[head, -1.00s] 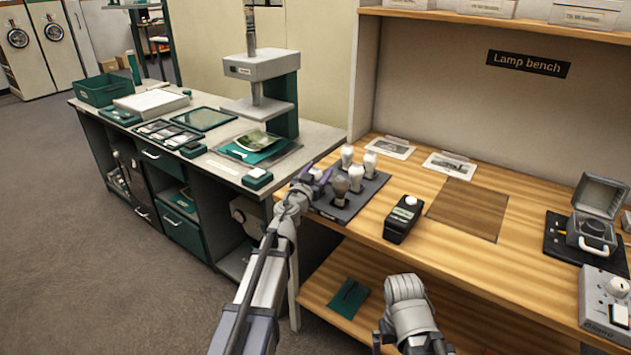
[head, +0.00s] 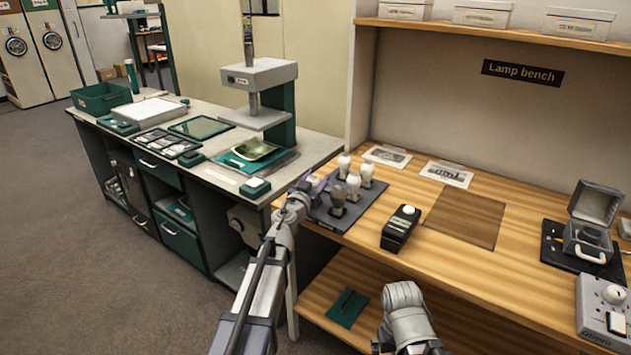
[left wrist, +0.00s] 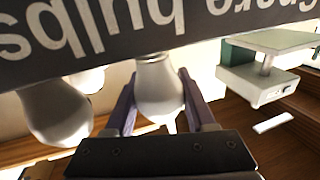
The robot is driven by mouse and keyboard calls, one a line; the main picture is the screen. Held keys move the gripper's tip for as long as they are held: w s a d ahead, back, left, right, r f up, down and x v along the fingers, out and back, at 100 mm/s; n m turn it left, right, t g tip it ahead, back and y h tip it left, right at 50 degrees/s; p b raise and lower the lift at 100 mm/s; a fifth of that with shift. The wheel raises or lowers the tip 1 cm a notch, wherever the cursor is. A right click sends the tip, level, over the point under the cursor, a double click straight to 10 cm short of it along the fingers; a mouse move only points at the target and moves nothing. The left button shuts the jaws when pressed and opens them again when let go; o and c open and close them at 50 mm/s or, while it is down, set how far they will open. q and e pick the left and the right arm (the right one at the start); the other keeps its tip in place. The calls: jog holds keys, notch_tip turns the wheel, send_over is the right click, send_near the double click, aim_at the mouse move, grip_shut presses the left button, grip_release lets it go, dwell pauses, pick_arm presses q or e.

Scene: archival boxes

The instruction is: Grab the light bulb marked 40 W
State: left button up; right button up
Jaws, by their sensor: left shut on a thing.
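My left gripper (head: 314,184) is at the holder's left edge. In the left wrist view the left gripper (left wrist: 158,100) is shut on a pale bulb (left wrist: 158,76), one finger on each side. Another bulb (left wrist: 55,112) is close by on the left. The holder's label (left wrist: 130,22) shows upside down and reads "Spare bulbs". I cannot read any wattage marking. My right gripper is out of view; only part of that arm shows.
A black meter (head: 400,228) stands right of the holder, beside a bare brown mat (head: 465,217). An open case (head: 592,222) is at the far right. A grey-topped counter (head: 215,172) with a press stands on the left. Prints (head: 447,173) lie behind the bulbs.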

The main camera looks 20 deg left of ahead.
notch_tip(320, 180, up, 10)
jog(key=p, duration=0.9)
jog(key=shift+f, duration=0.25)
